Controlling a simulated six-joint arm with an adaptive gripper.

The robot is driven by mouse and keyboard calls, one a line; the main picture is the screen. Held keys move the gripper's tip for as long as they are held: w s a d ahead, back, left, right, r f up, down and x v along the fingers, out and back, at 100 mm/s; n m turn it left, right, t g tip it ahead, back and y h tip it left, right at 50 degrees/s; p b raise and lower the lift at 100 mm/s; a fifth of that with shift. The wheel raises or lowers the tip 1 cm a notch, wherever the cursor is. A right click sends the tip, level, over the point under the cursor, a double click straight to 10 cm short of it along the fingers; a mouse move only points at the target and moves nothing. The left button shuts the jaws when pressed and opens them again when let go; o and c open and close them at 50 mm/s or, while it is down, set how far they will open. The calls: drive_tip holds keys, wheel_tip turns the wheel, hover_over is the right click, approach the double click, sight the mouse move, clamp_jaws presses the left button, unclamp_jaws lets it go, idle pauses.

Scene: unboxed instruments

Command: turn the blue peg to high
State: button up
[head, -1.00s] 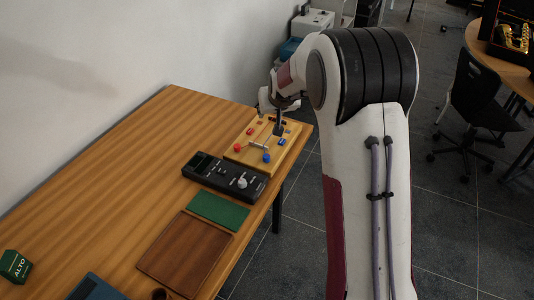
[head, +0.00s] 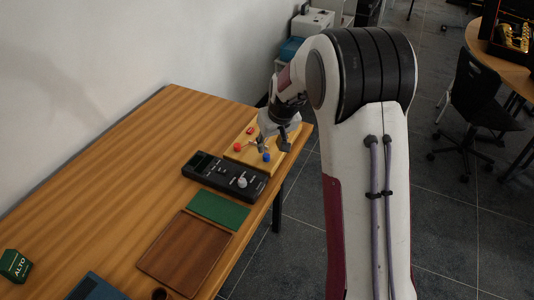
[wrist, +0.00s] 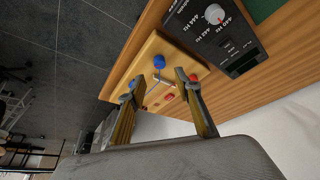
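A light wooden board (head: 235,156) at the far end of the table carries a blue peg (head: 266,157) and a red peg (head: 237,147). In the wrist view the blue peg (wrist: 159,61) stands just beyond my fingertips, and the red peg (wrist: 194,77) shows at the right fingertip. A metal rod (wrist: 160,80) lies between them. My gripper (wrist: 155,86) is open and empty, its fingers apart above the board; it also shows in the head view (head: 273,148). It hides part of the board. Whether a finger touches a peg, I cannot tell.
A black tuner-like box (head: 210,172) with a pale knob lies beside the board. A green mat (head: 218,210) and a brown tray (head: 164,262) follow towards the near end. The table's right edge (head: 277,190) is close to the board.

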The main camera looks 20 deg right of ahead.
sight(267, 155)
drive_tip(key=shift+x, duration=3.8)
clamp_jaws()
